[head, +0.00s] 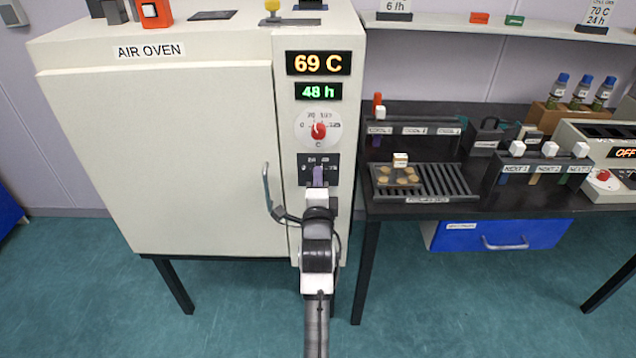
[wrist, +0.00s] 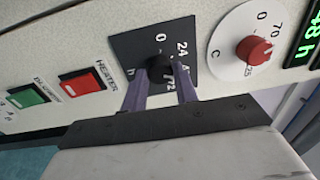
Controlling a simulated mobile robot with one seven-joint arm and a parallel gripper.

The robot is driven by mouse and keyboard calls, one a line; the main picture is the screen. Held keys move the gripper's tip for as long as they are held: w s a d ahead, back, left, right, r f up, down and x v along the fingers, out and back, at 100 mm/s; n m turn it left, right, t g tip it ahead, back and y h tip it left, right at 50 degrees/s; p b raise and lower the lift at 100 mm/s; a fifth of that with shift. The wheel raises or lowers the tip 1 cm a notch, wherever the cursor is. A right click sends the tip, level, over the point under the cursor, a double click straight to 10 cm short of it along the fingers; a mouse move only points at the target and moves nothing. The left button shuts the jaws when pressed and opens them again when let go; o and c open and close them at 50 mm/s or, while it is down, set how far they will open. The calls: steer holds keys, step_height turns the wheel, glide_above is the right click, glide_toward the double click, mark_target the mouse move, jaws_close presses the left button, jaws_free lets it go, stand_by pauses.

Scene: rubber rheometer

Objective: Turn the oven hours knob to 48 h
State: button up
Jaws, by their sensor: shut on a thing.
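The white air oven (head: 200,150) stands at the left, with a control panel down its right side. The green display (head: 318,91) reads 48 h, and the orange display above it (head: 318,63) reads 69 C. In the head view my gripper (head: 319,176) covers most of the knob.
The red temperature knob (wrist: 254,50) is beside the hours plate. A red heater switch (wrist: 85,82) and a green switch (wrist: 27,97) are on its other side. The oven door handle (head: 267,188) is close to my wrist at the left. A black bench (head: 400,205) with racks stands at the right.

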steer(key=o, duration=1)
steer(key=s+b, duration=0.1)
steer(key=s, duration=0.3)
steer(key=s+b, duration=0.1)
steer(key=s, duration=0.4)
steer(key=s+b, duration=0.2)
steer(key=s, duration=0.2)
steer(key=shift+s+f, duration=0.3)
steer(key=shift+s, duration=0.1)
steer(key=shift+a, duration=0.1)
